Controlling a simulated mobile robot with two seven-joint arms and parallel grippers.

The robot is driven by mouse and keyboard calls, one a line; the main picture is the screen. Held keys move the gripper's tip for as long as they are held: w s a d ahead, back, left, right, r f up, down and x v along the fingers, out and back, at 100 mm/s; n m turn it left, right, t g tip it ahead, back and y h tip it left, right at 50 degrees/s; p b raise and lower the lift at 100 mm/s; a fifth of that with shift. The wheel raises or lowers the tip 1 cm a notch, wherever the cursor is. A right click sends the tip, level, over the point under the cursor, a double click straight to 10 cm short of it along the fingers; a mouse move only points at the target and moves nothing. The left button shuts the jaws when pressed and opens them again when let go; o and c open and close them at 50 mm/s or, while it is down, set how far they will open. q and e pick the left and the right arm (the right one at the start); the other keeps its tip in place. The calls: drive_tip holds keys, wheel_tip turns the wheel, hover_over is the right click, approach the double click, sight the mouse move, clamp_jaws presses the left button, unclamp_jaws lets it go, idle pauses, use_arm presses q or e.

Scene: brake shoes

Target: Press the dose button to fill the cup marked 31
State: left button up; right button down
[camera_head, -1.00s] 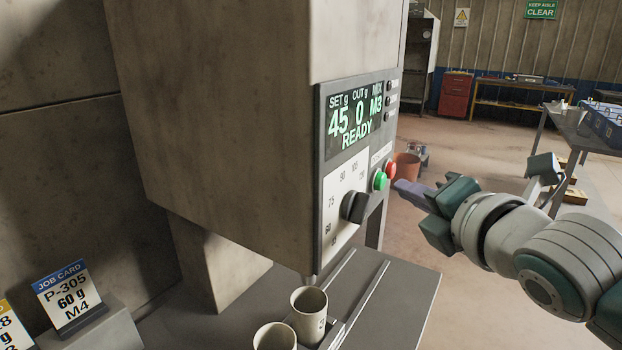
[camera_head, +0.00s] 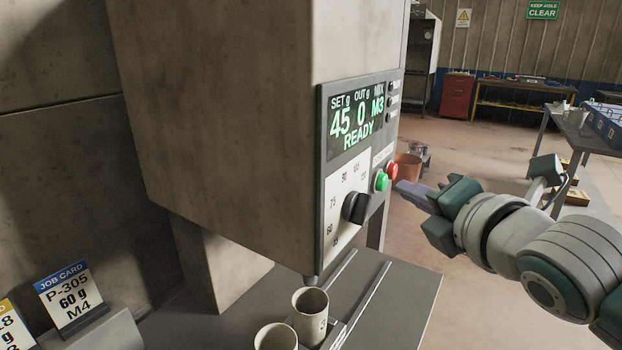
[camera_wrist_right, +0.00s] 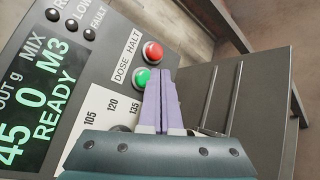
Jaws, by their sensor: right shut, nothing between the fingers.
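The green dose button (camera_head: 381,181) is on the machine's front panel, left of the red halt button (camera_head: 392,170). It also shows in the right wrist view (camera_wrist_right: 141,76), just beyond the fingertips. My right gripper (camera_head: 402,188) is shut and empty, its fingers pointing at the panel close to the buttons; I cannot tell whether they touch. The display (camera_head: 357,121) reads set 45 g, out 0, mix M3, READY. One cup (camera_head: 310,312) stands below the nozzle (camera_head: 311,281), its mark only partly readable. A second cup (camera_head: 275,338) stands in front. My left gripper is out of view.
A black dial (camera_head: 354,207) sits below the buttons on the panel. Two rails (camera_head: 362,300) run along the grey bench. Job cards (camera_head: 68,298) stand at lower left. Open floor lies to the right, with a red cabinet (camera_head: 455,96) far back.

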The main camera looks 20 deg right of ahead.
idle(0.4)
idle(0.3)
drive_tip(key=shift+w+a, duration=0.25)
drive_tip(key=shift+w, duration=0.05)
drive_tip(key=shift+w+a, duration=0.3)
drive_tip(key=shift+w, duration=0.05)
idle(0.8)
drive_tip(key=shift+s+d, duration=0.1)
drive_tip(key=shift+s+d+p, duration=0.45)
drive_tip(key=shift+s, duration=0.1)
